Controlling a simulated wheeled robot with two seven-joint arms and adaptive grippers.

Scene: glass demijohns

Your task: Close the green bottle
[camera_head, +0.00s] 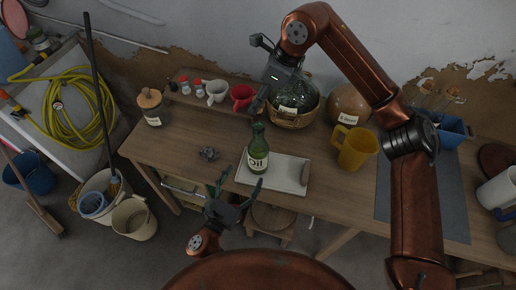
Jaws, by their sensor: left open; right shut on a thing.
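The green bottle (258,158), labelled "Oil", stands upright on a white tray (291,172) near the front edge of the table. Its neck points up toward my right gripper. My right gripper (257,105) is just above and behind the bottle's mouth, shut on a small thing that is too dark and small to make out. I cannot tell whether that thing touches the bottle. My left gripper (240,179) is open and empty, low in front of the bottle and the tray, with its fingers pointing toward the table.
A wicker-based glass demijohn (292,97) stands behind my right gripper. A yellow mug (356,149) is right of the tray. A small dark metal object (209,153) lies left of the bottle. Red (242,95) and white mugs and a lidded jar (150,107) stand farther back. Table surface left of the bottle is mostly clear.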

